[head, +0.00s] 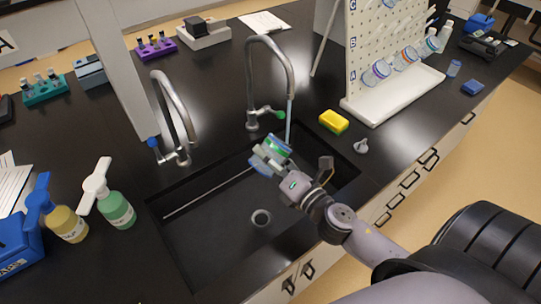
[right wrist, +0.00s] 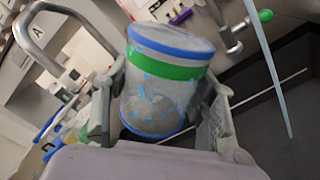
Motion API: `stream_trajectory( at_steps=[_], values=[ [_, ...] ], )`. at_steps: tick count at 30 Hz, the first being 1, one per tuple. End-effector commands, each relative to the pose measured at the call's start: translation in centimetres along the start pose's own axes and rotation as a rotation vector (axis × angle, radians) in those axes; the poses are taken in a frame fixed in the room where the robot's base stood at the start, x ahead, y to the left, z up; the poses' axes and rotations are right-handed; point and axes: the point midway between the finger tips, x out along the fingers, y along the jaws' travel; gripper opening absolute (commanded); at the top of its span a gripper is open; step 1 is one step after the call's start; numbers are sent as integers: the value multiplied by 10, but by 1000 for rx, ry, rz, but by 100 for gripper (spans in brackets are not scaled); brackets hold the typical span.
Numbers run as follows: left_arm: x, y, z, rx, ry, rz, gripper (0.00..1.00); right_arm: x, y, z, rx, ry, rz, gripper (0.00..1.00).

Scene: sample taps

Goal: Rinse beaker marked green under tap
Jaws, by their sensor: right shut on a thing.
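My right gripper (head: 270,160) is shut on the beaker marked green (head: 278,147) and holds it tilted above the sink, below the green-handled tap (head: 272,58). In the right wrist view the beaker (right wrist: 165,72) has a green band and blue rims, with light-blue spots and a greyish patch on its wall. It sits between the two fingers (right wrist: 160,98). A thin water stream (head: 289,118) runs from this tap. In the right wrist view the stream (right wrist: 268,65) passes to the right of the beaker, apart from it in the picture. My left gripper is not in view.
The black sink (head: 215,232) has a round drain (head: 261,217). A blue-handled tap (head: 180,105) stands left. A yellow sponge (head: 333,122) and a small grey item (head: 361,146) lie right of the sink. A drying rack (head: 385,45) stands behind; two bottles (head: 117,209) (head: 67,224) stand left.

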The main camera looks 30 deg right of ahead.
Motion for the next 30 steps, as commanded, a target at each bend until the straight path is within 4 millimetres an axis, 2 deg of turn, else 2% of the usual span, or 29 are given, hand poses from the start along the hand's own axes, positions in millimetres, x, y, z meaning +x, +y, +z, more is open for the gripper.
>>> stream_trajectory(
  at_steps=[7, 11, 14, 28, 30],
  values=[
    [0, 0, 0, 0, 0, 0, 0, 0, 0, 0, 7, 0, 2, 21],
    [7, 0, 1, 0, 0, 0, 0, 0, -3, -1, 100, -3, 4, 21],
    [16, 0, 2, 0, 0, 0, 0, 0, -6, -3, 255, -3, 3, 21],
    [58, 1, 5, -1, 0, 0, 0, -1, -15, -11, 1257, -2, 3, 21],
    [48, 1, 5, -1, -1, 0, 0, -1, -11, -9, 1429, -6, 1, 21]
  ],
)
